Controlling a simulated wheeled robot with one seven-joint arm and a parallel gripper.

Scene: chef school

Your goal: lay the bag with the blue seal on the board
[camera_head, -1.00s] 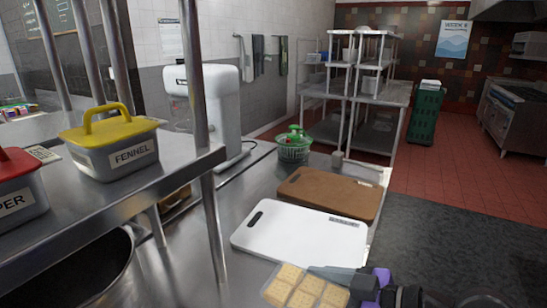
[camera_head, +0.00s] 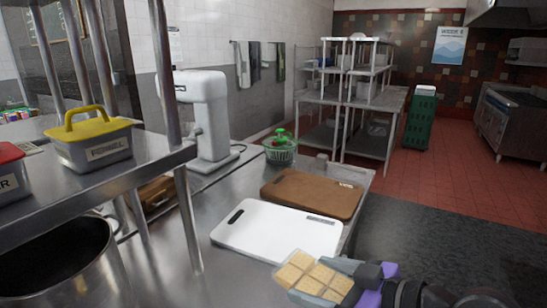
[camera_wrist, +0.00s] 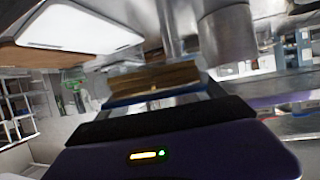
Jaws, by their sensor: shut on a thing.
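A clear bag (camera_head: 312,276) of pale tan square pieces is held in my gripper (camera_head: 357,280) at the bottom of the head view. Its pieces face up, and a grey-blue edge shows by the jaws. In the wrist view, a blue strip (camera_wrist: 150,98) and a tan-brown part of the bag (camera_wrist: 155,78) show beyond the dark fingers. My gripper is shut on the bag. A white cutting board (camera_head: 275,232) lies flat on the steel counter, just beyond the bag. A brown board (camera_head: 310,195) lies behind the white one. Both are bare apart from small labels.
A green-lidded salad spinner (camera_head: 280,150) and a white mixer (camera_head: 205,115) stand farther back on the counter. At left, a raised steel shelf (camera_head: 130,172) with posts holds a yellow-lidded fennel bin (camera_head: 92,140). A large pot (camera_head: 60,265) stands below it.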

